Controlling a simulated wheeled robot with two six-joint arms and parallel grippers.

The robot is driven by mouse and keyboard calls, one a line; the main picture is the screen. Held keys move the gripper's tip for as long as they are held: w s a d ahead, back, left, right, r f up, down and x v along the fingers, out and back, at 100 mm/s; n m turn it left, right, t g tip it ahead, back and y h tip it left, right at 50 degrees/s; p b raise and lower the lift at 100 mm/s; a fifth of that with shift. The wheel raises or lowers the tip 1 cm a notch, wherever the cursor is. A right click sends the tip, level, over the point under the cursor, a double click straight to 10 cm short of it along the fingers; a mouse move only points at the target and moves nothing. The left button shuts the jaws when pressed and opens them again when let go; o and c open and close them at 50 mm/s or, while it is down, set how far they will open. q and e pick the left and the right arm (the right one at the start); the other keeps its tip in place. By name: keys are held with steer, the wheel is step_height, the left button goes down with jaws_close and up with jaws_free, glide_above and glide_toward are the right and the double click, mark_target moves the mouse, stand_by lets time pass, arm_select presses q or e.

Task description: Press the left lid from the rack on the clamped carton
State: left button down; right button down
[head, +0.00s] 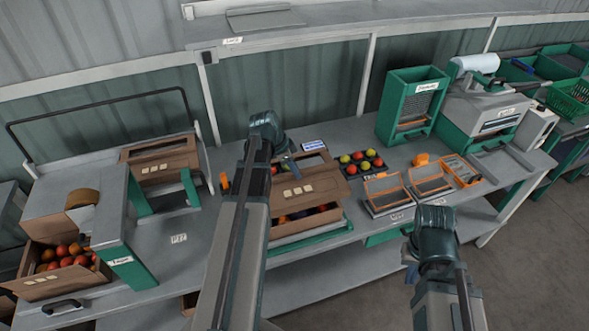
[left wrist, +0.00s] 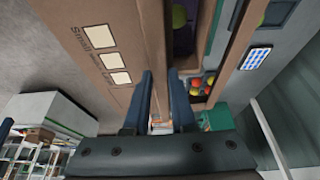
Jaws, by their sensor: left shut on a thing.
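A brown cardboard lid (head: 322,178) with a window slot and three cream labels is held above the open brown carton (head: 300,228). My left gripper (head: 289,166) is shut on the lid near its left end; the arm partly hides it. In the left wrist view the lid (left wrist: 85,30) lies along the fingers (left wrist: 164,100). Tomatoes show in the gap between lid and carton. The carton stands in a green clamp (head: 312,240). Another lid (head: 160,150) stands in the rack (head: 190,188) at the left. My right gripper (head: 409,258) is in front of the bench; its jaws are unclear.
A green dispenser (head: 412,105) and a machine (head: 485,115) stand further right. A box of tomatoes (head: 65,262) is at far left. A blue-white card (head: 314,145) lies behind the lid.

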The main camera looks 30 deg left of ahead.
mark_target(293, 178)
arm_select(q)
steer(key=shift+f+b, duration=2.35)
steer(key=shift+f, duration=0.3)
steer(key=shift+f+b, duration=1.6)
steer(key=c, duration=0.7)
jaws_free()
steer(key=shift+c, duration=1.4)
step_height(293, 178, up, 8)
steer(key=p, duration=0.8)
steer(key=shift+r, duration=0.1)
